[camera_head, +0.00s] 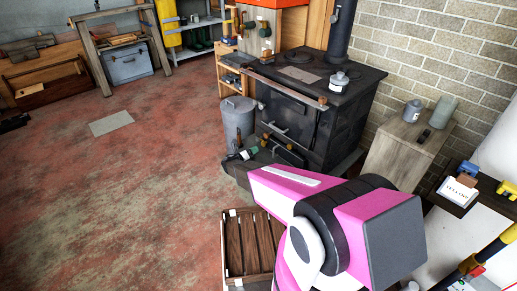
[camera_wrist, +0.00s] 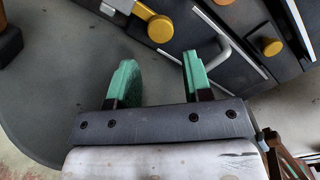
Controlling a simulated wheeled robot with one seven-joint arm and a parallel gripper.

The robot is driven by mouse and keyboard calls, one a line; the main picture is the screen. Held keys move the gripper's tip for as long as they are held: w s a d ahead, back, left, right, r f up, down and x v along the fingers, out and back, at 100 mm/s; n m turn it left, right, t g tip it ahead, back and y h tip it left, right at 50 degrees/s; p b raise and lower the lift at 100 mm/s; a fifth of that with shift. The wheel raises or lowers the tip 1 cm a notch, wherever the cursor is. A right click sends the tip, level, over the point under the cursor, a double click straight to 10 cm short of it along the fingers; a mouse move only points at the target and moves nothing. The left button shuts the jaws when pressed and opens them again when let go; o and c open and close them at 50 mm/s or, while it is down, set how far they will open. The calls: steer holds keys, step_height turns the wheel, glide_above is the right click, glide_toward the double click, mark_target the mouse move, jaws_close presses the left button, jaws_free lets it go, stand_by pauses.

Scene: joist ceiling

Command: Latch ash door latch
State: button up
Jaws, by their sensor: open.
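The black stove (camera_head: 325,100) stands against the brick wall in the head view, with its doors facing left and forward. The ash door (camera_head: 290,153) is low on its front, partly hidden by my arm. In the wrist view my gripper (camera_wrist: 162,80) has its two green fingers spread, with nothing between them. Beyond the fingertips are a grey bent handle (camera_wrist: 230,48) on a dark panel, a brass knob (camera_wrist: 160,28) and another brass knob (camera_wrist: 272,46). The fingers appear apart from these. I cannot tell which part is the ash door latch or how it is set.
A grey metal bin (camera_head: 238,118) stands left of the stove. A wooden crate (camera_head: 232,245) lies on the floor beside my arm. A cabinet (camera_head: 405,150) with canisters on top stands right of the stove. The red floor (camera_head: 130,185) at left is mostly clear.

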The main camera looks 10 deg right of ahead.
steer(key=shift+v, duration=1.95)
steer(key=s+d+r+m+g+y, duration=0.3)
steer(key=s+d+r+m+g, duration=0.3)
steer(key=m, duration=0.3)
steer(key=s+d+r+m+g+y, duration=0.25)
steer(key=s+d+r+m, duration=0.3)
steer(key=s+m, duration=0.3)
steer(key=s+a+r+m+g+y, duration=0.1)
steer(key=s+a+r+m+y, duration=0.1)
steer(key=s+r+m+y, duration=0.7)
steer(key=s+r+m, duration=0.2)
steer(key=s+m, duration=0.2)
steer(key=m, duration=0.3)
steer(key=shift+s, duration=0.3)
